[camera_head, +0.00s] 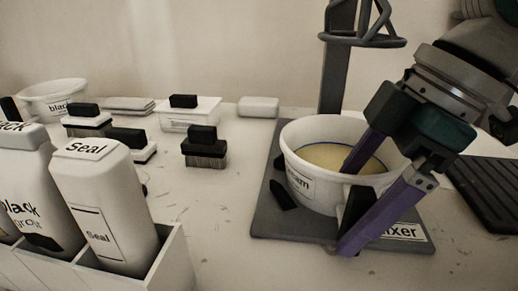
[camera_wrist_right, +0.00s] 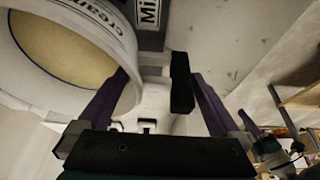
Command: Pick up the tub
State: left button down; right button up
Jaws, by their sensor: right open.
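The white tub (camera_head: 325,195) with a cream label and pale yellow contents stands upright on the dark mixer base (camera_head: 285,225). It also shows in the right wrist view (camera_wrist_right: 95,35). A black handle (camera_wrist_right: 182,82) sticks out from its side. My right gripper (camera_head: 348,207) is open and angled down at the tub's near right side. One purple finger reaches over the rim into the tub. The other is outside, beyond the handle. The tub wall and handle lie between the fingers. Contact is hard to tell.
A mixer post with a ring guard (camera_head: 362,38) rises behind the tub. A caddy (camera_head: 165,270) holds Seal (camera_head: 105,205) and black grout bottles at front left. Several brushes, a white box (camera_head: 190,115) and a tub marked black (camera_head: 55,97) stand farther back. A dark ribbed tray (camera_head: 490,195) lies right.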

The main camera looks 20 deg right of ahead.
grip_shut()
dwell(0.8)
